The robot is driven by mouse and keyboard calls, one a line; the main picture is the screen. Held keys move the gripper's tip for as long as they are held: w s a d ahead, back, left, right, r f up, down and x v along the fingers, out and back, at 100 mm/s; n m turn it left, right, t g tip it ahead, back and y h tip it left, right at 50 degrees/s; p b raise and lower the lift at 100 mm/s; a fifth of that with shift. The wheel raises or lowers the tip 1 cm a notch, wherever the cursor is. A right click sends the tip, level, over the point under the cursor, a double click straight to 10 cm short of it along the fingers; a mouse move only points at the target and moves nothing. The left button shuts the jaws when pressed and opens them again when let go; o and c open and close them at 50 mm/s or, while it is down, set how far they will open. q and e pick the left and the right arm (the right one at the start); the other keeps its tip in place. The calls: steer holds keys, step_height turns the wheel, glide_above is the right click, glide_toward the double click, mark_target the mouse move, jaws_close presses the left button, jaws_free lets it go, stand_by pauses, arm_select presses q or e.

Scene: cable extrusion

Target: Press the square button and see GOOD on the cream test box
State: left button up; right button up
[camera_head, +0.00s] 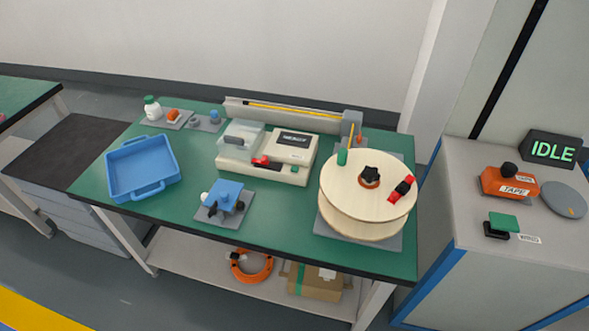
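The cream test box (240,168) stands on the green bench top, a little right of the bench's middle. It has a clear lid (241,134) on its left part and a small dark display (295,138) on its raised right part. The display's writing is too small to read. A red part with black bits (264,161) sits at the front middle of the box. Neither of my grippers is in view.
A blue tray (172,177) lies left of the box, a blue device (226,196) in front. A large wooden reel (340,206) stands close on the right. A long rail (290,118) runs behind. A grey cabinet (475,250) carries a sign reading IDLE (552,149).

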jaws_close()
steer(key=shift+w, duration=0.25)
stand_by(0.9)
